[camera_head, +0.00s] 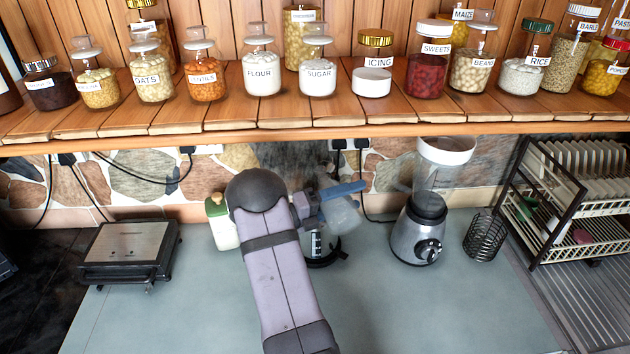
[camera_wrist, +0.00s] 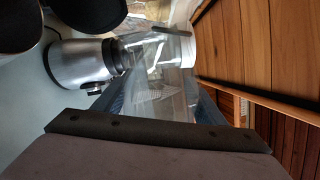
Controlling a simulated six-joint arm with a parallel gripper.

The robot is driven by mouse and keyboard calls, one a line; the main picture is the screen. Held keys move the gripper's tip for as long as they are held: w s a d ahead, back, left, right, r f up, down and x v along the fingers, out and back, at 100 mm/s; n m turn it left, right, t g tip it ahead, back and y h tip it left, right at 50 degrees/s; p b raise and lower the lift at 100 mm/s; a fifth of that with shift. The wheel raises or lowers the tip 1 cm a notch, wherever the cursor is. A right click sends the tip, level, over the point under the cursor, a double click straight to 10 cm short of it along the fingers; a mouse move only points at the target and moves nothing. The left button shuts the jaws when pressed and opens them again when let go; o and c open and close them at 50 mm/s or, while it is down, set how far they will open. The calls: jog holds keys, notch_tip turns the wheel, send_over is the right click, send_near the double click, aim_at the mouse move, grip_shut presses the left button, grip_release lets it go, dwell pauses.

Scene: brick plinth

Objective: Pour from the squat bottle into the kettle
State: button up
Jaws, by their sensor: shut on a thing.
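My gripper (camera_head: 340,200), with blue fingers, is raised in the middle of the head view, right of the dark wrist joint. It is shut on a clear, greyish vessel (camera_head: 343,219), which I take to be the squat bottle. This see-through vessel also shows between the blue fingers in the wrist view (camera_wrist: 165,95); its contents and exact tilt are unclear. The kettle (camera_head: 317,246), with a clear or silvery body and black base and handle, stands on the counter just below the gripper. My arm and gripper hide much of it, including its opening.
A green-capped bottle (camera_head: 222,224) stands left of my arm. A blender (camera_head: 418,230) and wire holder (camera_head: 483,237) stand right, before a dish rack (camera_head: 560,200). A grill (camera_head: 128,250) is at left. A jar-filled shelf (camera_head: 300,112) overhangs the back. The front counter is clear.

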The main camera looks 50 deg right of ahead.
jog(key=shift+s+a+f+m+b, duration=0.1)
jog(key=shift+s+f+m+b, duration=0.15)
jog(key=shift+f+b, duration=0.2)
jog(key=shift+w+f+m+b, duration=0.15)
jog(key=shift+m+b, duration=0.1)
jog(key=shift+b, duration=0.2)
notch_tip(320, 180, down, 7)
jog(key=w+d+m+b, duration=0.1)
jog(key=w+m+b, duration=0.1)
jog(key=m+b, duration=1.05)
jog(key=shift+m+y, duration=0.5)
jog(key=shift+m, duration=0.45)
jog(key=shift+s+r+b, duration=0.15)
jog(key=shift+r+b, duration=0.5)
jog(key=shift+r, duration=2.5)
